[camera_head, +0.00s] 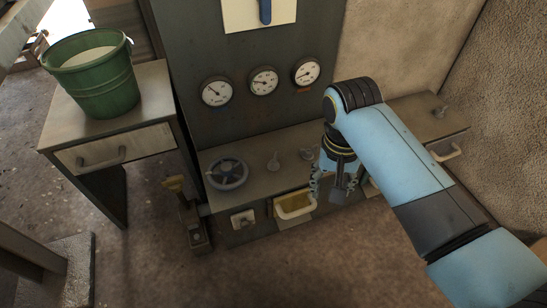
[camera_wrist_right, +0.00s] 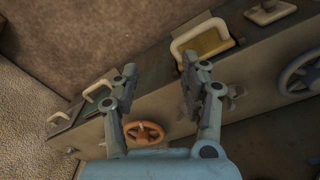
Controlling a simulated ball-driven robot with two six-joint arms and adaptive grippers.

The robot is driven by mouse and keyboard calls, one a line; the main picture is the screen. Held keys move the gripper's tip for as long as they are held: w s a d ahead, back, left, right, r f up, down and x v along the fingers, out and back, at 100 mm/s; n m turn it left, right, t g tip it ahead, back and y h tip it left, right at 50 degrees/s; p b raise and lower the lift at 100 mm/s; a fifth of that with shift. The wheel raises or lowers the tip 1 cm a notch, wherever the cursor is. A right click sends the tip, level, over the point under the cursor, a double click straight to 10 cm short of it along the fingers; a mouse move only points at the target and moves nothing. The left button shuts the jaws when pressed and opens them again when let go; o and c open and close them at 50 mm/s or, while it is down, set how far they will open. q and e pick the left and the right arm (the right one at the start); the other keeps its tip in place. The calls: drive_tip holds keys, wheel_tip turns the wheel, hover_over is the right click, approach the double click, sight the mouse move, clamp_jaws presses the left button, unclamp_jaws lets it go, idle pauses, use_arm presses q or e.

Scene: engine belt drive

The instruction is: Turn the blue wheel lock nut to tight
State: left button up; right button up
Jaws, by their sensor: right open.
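The blue-grey wheel (camera_head: 228,173) lies on the bench ledge, left of the middle. It also shows at the right edge of the right wrist view (camera_wrist_right: 301,74). Two small grey nut-like fittings, one nearer the wheel (camera_head: 274,160) and one farther right (camera_head: 307,154), stand on the ledge. I cannot tell which is the blue wheel's lock nut or how tight it is. My right gripper (camera_head: 335,190) is open and empty, pointing down over the ledge right of these fittings. In the right wrist view its fingers (camera_wrist_right: 160,88) are spread, with an orange wheel (camera_wrist_right: 145,133) between them. My left gripper is out of view.
Three round gauges (camera_head: 263,81) sit on the dark panel behind. A green bucket (camera_head: 98,82) stands on the side table at left. The floor in front is clear.

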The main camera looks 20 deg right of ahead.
sight(274, 162)
drive_tip(key=w+a+r+m, duration=0.2)
drive_tip(key=w+a, duration=0.2)
drive_tip(key=w, duration=0.4)
drive_tip(key=w+a+r+m, duration=0.1)
drive_tip(key=w+a+r, duration=0.15)
drive_tip(key=w, duration=0.55)
drive_tip(key=f+b, duration=0.1)
drive_tip(key=f, duration=0.2)
drive_tip(key=f+b, duration=0.2)
drive_tip(key=f, duration=0.1)
drive_tip(key=f+b, duration=0.2)
drive_tip(key=f, duration=0.1)
drive_tip(key=shift+s+a+f, duration=0.1)
drive_tip(key=shift+s+a, duration=0.1)
drive_tip(key=shift+a, duration=0.1)
drive_tip(key=shift+f+b, duration=0.55)
drive_tip(key=shift+f, duration=0.1)
drive_tip(key=shift+f+b, duration=0.3)
drive_tip(key=shift+f, duration=0.1)
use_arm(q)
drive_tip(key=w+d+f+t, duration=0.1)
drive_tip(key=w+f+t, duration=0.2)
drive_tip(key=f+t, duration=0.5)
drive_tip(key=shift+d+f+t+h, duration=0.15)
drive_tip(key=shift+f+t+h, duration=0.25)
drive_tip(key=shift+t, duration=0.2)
use_arm(e)
drive_tip(key=shift+f, duration=0.15)
